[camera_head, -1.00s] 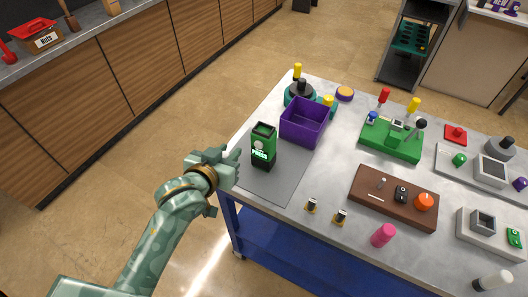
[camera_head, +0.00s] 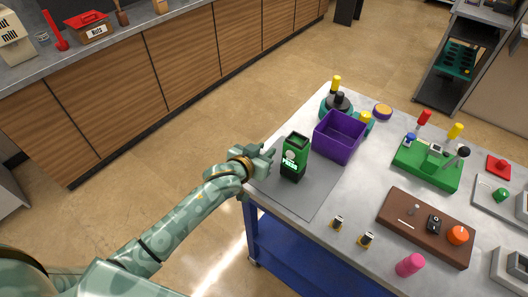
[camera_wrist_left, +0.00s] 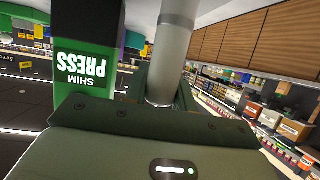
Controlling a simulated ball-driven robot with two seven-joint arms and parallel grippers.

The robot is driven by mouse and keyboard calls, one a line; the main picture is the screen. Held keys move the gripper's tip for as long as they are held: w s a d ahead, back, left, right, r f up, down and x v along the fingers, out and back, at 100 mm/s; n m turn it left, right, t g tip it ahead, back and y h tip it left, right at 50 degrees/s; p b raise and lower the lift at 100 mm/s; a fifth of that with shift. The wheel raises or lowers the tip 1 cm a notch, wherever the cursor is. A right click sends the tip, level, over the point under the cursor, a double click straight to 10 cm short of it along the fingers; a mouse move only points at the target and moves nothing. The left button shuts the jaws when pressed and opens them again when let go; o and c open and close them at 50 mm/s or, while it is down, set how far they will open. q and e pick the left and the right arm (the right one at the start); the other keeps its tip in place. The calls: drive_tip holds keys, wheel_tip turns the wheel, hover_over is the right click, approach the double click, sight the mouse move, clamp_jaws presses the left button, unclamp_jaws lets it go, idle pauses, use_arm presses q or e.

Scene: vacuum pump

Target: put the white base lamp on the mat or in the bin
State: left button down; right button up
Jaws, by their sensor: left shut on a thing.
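My left gripper (camera_head: 262,161) is at the left edge of the grey mat (camera_head: 312,196), just left of a green and black box (camera_head: 293,160). In the left wrist view the gripper is shut on a pale grey-white cylinder (camera_wrist_left: 174,55), which fits the white base lamp; its ends are not clear there. In the head view the hand hides it. The purple bin (camera_head: 340,137) stands open behind the mat, to the right of the box. My right gripper is not in view.
The green and black box, lettered SHIM PRESS, stands upright on the mat, close beside the held cylinder in the wrist view (camera_wrist_left: 86,65). A brown board (camera_head: 425,228), green fixture (camera_head: 428,165) and pink cylinder (camera_head: 410,264) stand further right. The mat's front part is clear.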

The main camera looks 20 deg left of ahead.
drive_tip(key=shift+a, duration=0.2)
use_arm(q)
drive_tip(key=c, duration=1.1)
unclamp_jaws()
drive_tip(key=shift+c, duration=0.2)
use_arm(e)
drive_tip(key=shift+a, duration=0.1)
use_arm(q)
drive_tip(key=shift+r, duration=0.15)
drive_tip(key=p+v, duration=0.2)
drive_tip(key=v, duration=1)
drive_tip(key=shift+p, duration=0.4)
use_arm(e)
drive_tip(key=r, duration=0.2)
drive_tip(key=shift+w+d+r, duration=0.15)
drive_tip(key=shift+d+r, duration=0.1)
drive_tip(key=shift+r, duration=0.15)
